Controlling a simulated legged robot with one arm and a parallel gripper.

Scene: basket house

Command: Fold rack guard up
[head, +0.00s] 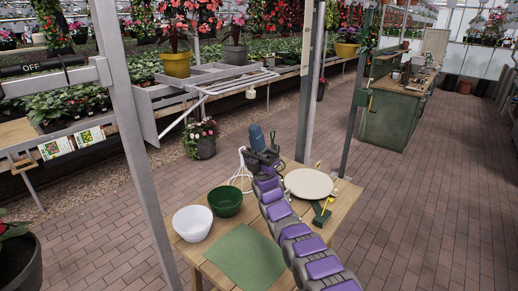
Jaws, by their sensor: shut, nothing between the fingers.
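The rack guard (232,86) appears to be the pale tubular frame at upper middle. It sticks out from the front of the grey plant rack (190,77), roughly level, with a bar slanting down at its left end. A small pale knob (250,93) hangs at its near right corner. My gripper (257,130) is at the end of my purple and grey arm, above the table's far edge. It is small in view, shut and empty. It shows below the knob, apart from the frame; the depth between them is hard to judge.
A wooden table (338,215) in front holds a white bowl (192,222), a green bowl (225,201), a round pale board (309,183) and a green mat (244,257). Grey posts (130,140) stand at left and middle. Brick floor is clear at right.

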